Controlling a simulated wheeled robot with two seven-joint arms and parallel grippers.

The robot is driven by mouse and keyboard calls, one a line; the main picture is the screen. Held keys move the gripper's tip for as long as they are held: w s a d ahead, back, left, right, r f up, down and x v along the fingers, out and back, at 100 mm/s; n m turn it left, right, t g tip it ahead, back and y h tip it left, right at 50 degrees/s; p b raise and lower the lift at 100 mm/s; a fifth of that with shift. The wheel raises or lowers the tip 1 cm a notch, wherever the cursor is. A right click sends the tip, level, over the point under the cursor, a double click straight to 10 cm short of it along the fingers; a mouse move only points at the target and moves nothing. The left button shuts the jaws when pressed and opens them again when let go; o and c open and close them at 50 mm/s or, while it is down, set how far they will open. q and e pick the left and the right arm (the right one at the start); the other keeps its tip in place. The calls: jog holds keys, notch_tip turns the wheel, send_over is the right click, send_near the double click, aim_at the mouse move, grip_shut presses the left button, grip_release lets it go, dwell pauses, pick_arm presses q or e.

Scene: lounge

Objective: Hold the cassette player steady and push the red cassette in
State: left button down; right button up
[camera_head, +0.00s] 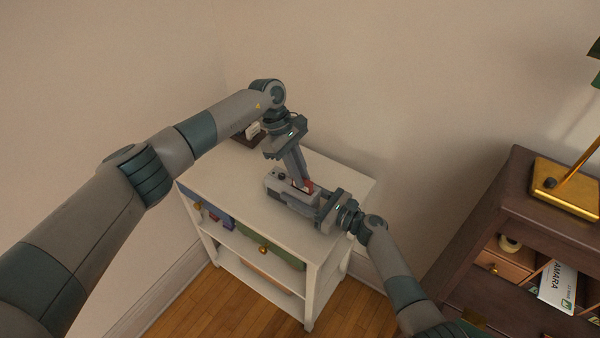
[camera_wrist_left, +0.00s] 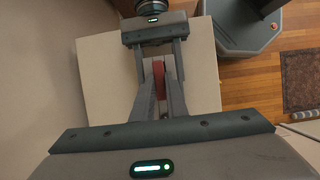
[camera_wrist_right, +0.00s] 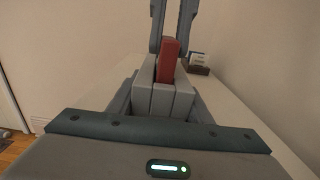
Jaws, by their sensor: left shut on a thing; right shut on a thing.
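The grey cassette player (camera_head: 273,184) rests on the white shelf top (camera_head: 345,178). My right gripper (camera_head: 313,206) is shut on its near right end; the player's grey body also shows in the right wrist view (camera_wrist_right: 143,92). The red cassette (camera_wrist_right: 169,62) stands upright in the player's slot, its upper part sticking out; its lower part is hidden inside. My left gripper (camera_head: 302,181) comes from above and is shut on the cassette, one finger on each side. The cassette shows between the left fingers in the left wrist view (camera_wrist_left: 159,80).
A dark holder with white cards (camera_head: 250,131) stands at the back left of the shelf top. Open compartments lie below. A dark wooden desk (camera_head: 490,215) with a brass lamp (camera_head: 566,186) stands to the right. The wall is close behind.

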pick_arm(q)
jog(key=shift+f, duration=0.3)
jog(key=c, duration=1.7)
grip_release()
jog(key=v, duration=1.2)
jog(key=shift+d, duration=0.1)
pick_arm(e)
jog(key=o, duration=1.5)
jog(key=shift+o, duration=0.2)
jog(key=shift+s+d, duration=0.1)
